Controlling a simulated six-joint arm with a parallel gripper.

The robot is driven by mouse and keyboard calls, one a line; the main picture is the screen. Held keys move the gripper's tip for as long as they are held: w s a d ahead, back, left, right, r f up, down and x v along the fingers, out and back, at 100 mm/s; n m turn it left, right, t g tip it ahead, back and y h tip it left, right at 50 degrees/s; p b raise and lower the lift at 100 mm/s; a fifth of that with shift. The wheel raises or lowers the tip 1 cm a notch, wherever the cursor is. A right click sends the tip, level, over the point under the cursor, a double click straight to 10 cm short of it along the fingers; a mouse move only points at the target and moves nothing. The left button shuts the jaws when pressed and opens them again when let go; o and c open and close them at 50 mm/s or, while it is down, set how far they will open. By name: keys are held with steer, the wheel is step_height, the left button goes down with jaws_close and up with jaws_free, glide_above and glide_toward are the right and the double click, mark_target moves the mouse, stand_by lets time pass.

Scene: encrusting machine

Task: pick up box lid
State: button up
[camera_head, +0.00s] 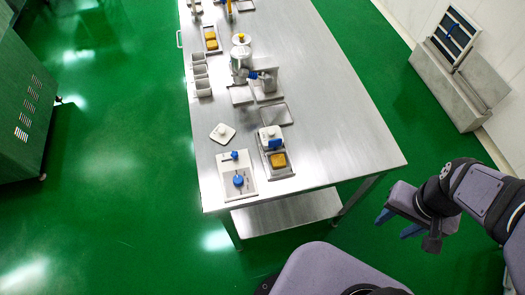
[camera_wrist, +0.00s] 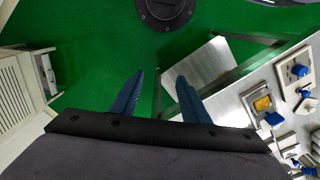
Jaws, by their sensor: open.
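A white square lid with a small knob (camera_head: 222,133) lies flat near the left edge of the steel table (camera_head: 340,135); it looks like the box lid. A white box-like piece with a blue part (camera_head: 270,138) stands to its right, at the end of a tray with a yellow block (camera_head: 278,160). My gripper (camera_head: 398,223) is open and empty, off the table's right front corner and far from the lid. Its blue fingers are apart in the wrist view (camera_wrist: 160,76). I cannot make out the white lid for certain in the wrist view.
A white tray with blue-knobbed pieces (camera_head: 248,187) lies at the table's near left corner. A metal machine (camera_head: 242,62) stands mid-table, beside small containers (camera_head: 201,80). The table's right side is clear. A grey bin (camera_head: 448,85) stands by the wall.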

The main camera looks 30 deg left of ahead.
steer(key=w+a+f+n+t+b, duration=0.1)
steer(key=w+a+f+n+b, duration=0.1)
steer(key=w+a+b, duration=0.75)
steer(key=w+a+f+n+b, duration=0.1)
steer(key=a+b, duration=0.1)
steer(key=a, duration=0.9)
steer(key=w+a+f+n+t+y+b, duration=0.1)
steer(key=w+a+f+b, duration=0.1)
steer(key=a, duration=0.9)
steer(key=w+a+f+n+t+b, duration=0.1)
steer(key=a+n+b, duration=0.1)
steer(key=a, duration=0.9)
steer(key=shift+w+f+b, duration=0.25)
steer(key=shift+f+b, duration=0.05)
steer(key=shift+f, duration=0.1)
steer(key=n+y+b, duration=0.1)
steer(key=y+b, duration=0.1)
steer(key=b, duration=0.1)
glide_toward(222, 130)
steer(key=f, duration=0.1)
steer(key=shift+t, duration=0.4)
steer(key=shift+a+p+x, duration=0.15)
steer(key=shift+p+x, duration=0.2)
steer(key=shift+x, duration=1.55)
steer(key=shift+a+p+x, duration=0.1)
steer(key=shift+p+x, duration=0.2)
steer(key=shift+x, duration=1.6)
steer(key=shift+s, duration=0.15)
jaws_close()
